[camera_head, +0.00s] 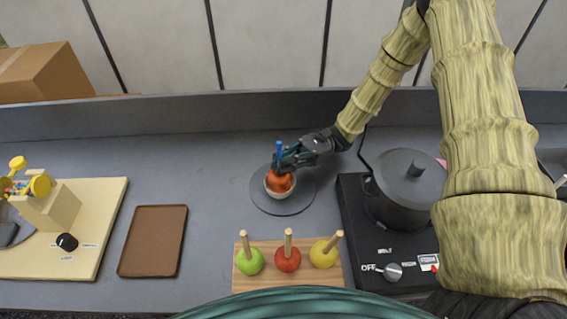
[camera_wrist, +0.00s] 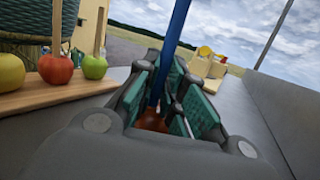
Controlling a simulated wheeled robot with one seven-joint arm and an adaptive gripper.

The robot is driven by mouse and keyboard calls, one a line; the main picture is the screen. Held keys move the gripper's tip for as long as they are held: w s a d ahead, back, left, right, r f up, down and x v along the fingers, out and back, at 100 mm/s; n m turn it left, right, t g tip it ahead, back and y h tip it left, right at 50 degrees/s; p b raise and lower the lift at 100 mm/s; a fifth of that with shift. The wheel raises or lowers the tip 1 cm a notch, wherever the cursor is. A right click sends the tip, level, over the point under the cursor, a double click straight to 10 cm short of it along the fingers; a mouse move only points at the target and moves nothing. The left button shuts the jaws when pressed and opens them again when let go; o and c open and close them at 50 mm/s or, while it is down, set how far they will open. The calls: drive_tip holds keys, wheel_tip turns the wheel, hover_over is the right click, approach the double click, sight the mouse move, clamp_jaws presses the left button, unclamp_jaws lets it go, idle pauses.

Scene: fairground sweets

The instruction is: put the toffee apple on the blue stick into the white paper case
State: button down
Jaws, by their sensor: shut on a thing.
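The toffee apple (camera_head: 279,182) is orange-red and glossy, with a blue stick (camera_head: 279,149) pointing up. It sits in or just over the white paper case (camera_head: 281,195), whose pale rim shows around its lower part. The case stands on a round grey plate (camera_head: 297,206). My gripper (camera_head: 281,161) is shut on the blue stick, just above the apple. In the wrist view the blue stick (camera_wrist: 175,40) rises between the fingers, and only a little of the apple (camera_wrist: 150,122) shows below them. I cannot tell whether the apple bears on the case's bottom.
A wooden board (camera_head: 262,282) holds green, red and yellow apples on plain sticks in front. A brown tray (camera_head: 153,241) lies left. A dark pot (camera_head: 405,187) on a black hob (camera_head: 352,220) stands right. A cream machine (camera_head: 90,225) is far left. The counter behind the plate is clear.

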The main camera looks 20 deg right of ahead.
drive_tip(key=shift+f, duration=0.75)
drive_tip(key=c, duration=1.5)
unclamp_jaws()
drive_tip(key=b+v, duration=0.2)
drive_tip(key=v, duration=0.4)
drive_tip(key=shift+d+f, duration=0.15)
drive_tip(key=shift+d, duration=0.15)
drive_tip(key=shift+w+d+b, duration=0.2)
drive_tip(key=shift+d+b, duration=0.1)
drive_tip(key=shift+d, duration=0.1)
